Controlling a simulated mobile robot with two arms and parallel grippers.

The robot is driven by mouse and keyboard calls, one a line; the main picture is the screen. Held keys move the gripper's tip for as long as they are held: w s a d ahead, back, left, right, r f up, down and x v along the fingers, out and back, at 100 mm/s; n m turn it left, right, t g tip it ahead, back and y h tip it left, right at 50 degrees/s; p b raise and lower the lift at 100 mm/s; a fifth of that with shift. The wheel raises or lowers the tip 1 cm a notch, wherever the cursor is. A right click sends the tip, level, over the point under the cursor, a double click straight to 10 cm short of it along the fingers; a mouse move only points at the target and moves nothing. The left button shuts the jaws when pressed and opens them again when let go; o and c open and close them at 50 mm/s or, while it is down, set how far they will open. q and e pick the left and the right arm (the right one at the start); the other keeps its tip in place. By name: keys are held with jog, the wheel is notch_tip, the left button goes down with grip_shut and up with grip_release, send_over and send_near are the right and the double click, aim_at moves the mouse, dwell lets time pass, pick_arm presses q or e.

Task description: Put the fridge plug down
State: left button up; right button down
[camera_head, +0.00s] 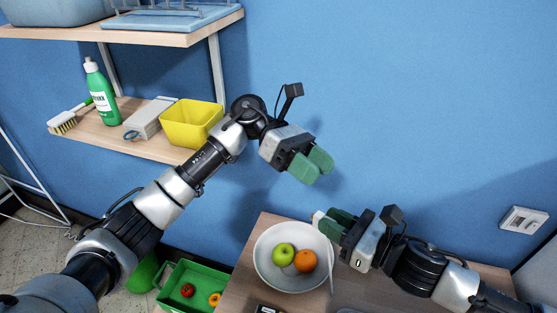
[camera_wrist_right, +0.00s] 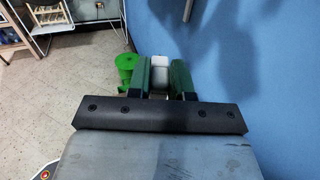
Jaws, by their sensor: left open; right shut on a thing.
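The white fridge plug (camera_head: 318,217) is at the fingertips of my right gripper (camera_head: 334,221), above the table's back edge. In the right wrist view the plug (camera_wrist_right: 160,60) shows as a pale block between the two green fingers of my right gripper (camera_wrist_right: 160,76). A thin white strand, possibly its cord, hangs down beside the bowl. The plug is held clear of the table. My left gripper (camera_head: 312,168) is open, higher up in front of the blue wall, with nothing visible between its fingers.
A white bowl (camera_head: 267,278) with a green apple (camera_head: 283,254) and an orange (camera_head: 305,261) stands on the wooden table (camera_head: 237,297). A wall socket (camera_head: 524,220) is at the right. Shelves hold a yellow bin (camera_head: 192,124) and a green bottle (camera_head: 99,92). A green crate (camera_head: 176,303) is lower left.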

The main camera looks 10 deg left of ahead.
pick_arm(q)
jog(key=w+a+f+m+t+y, duration=0.25)
jog(key=a+m+y, duration=0.2)
jog(key=a, duration=0.25)
jog(key=s+d+f+y, duration=0.1)
jog(key=s+d+f, duration=0.3)
jog(key=d+f, duration=0.3)
jog(key=shift+f+n+t, duration=0.35)
jog(key=shift+f, duration=0.2)
jog(key=shift+d, duration=0.1)
jog(key=c, duration=0.4)
jog(key=o, duration=0.4)
